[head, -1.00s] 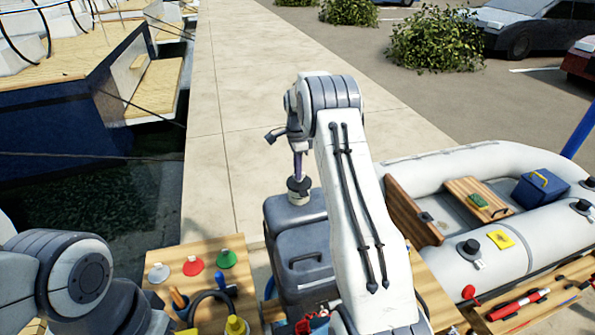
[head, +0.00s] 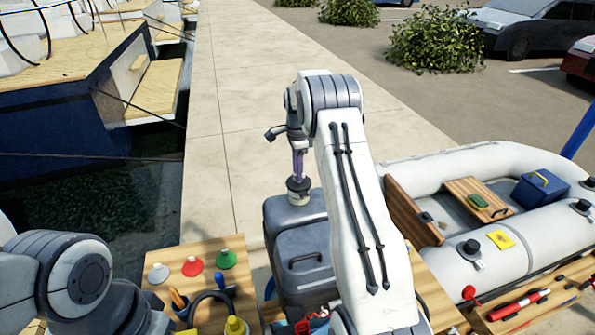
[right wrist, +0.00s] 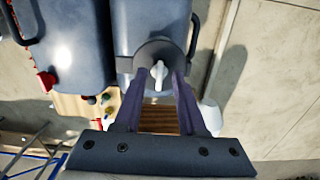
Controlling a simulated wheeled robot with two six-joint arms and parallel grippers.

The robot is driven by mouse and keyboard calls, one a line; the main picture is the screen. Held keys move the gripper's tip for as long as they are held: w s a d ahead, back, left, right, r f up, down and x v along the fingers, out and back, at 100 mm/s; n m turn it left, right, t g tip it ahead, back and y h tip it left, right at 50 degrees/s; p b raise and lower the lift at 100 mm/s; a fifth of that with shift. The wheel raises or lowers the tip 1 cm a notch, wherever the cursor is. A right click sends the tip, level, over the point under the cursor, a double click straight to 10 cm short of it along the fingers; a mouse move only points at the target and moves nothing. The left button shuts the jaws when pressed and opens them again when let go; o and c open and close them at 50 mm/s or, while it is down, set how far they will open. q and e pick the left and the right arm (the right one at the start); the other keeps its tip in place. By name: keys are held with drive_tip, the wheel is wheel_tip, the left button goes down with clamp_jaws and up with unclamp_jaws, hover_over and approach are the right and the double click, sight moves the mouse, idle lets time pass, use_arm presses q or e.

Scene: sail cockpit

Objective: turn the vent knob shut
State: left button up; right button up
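The vent knob (right wrist: 158,75) is a small white winged knob on a dark round cap (right wrist: 156,57), on top of a grey jerry can (right wrist: 152,22). In the right wrist view my right gripper (right wrist: 159,78) has its purple fingers on either side of the knob, with a narrow gap at each side. It is open. In the head view the right gripper (head: 298,175) points down over the cap at the can's far end, and the knob is hard to make out. Only my left arm shows, at lower left; its gripper is out of view.
A second grey jerry can (head: 303,262) with a handle stands beside it. A wooden board (head: 160,258) with coloured cones and tools is to the left. A grey inflatable boat (head: 510,240) lies to the right. Bare concrete pier (head: 235,100) lies beyond.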

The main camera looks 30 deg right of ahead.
wheel_tip(320, 180, up, 10)
drive_tip(key=b, duration=0.2)
idle(0.5)
